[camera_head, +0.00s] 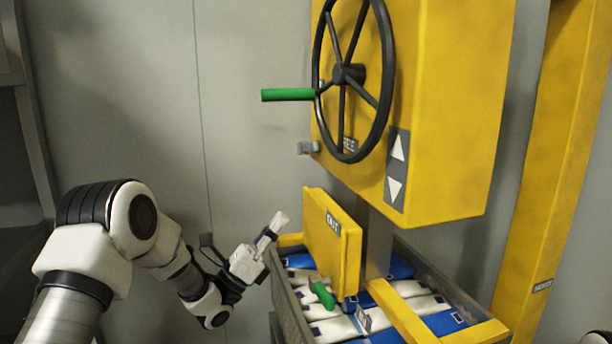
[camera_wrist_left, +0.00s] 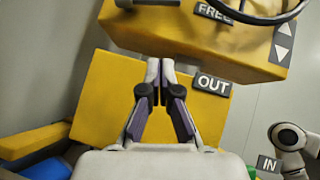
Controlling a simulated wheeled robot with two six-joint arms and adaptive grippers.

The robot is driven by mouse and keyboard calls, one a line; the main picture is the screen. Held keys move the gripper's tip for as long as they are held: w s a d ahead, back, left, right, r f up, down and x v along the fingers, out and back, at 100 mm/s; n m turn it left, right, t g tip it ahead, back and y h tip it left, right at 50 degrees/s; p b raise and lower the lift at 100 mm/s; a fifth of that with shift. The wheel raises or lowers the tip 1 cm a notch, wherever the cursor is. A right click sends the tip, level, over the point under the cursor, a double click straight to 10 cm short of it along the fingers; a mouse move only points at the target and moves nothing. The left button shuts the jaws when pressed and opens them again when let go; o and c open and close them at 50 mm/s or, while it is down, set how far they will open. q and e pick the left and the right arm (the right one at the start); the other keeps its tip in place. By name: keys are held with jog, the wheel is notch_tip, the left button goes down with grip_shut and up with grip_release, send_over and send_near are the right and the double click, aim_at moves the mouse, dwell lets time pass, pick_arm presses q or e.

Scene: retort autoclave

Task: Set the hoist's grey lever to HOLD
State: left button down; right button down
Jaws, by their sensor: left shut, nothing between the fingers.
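The hoist is a yellow box (camera_head: 450,110) with a black handwheel in the head view. The small grey lever (camera_head: 308,148) sticks out at its lower left, beside a partly hidden FREE label (camera_head: 350,145). In the left wrist view, a dark bar (camera_wrist_left: 148,2), probably this lever, is cut by the top edge left of the FREE label (camera_wrist_left: 214,12). No HOLD label is readable. My left gripper (camera_head: 278,222) is shut and empty, below and left of the lever and apart from it. Its closed fingertips (camera_wrist_left: 160,65) lie over the yellow OUT panel in the left wrist view. My right gripper is not seen.
The handwheel (camera_head: 388,85) has a green handle (camera_head: 288,95) pointing left above the lever. A yellow OUT panel (camera_head: 325,245) hangs below the hoist, over a crate (camera_head: 285,308) of blue and white packs. A yellow post (camera_head: 555,180) stands right. Free room lies left of the hoist.

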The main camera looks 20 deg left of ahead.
aim_at(309, 148)
pick_arm(q)
jog(key=a+r+x, duration=0.1)
jog(key=a+x, duration=0.1)
jog(key=x, duration=1.1)
jog(key=shift+s+r, duration=0.35)
jog(key=shift+r+n+t+y, duration=0.1)
jog(key=shift+n+t+y, duration=0.2)
jog(key=shift+y, duration=0.1)
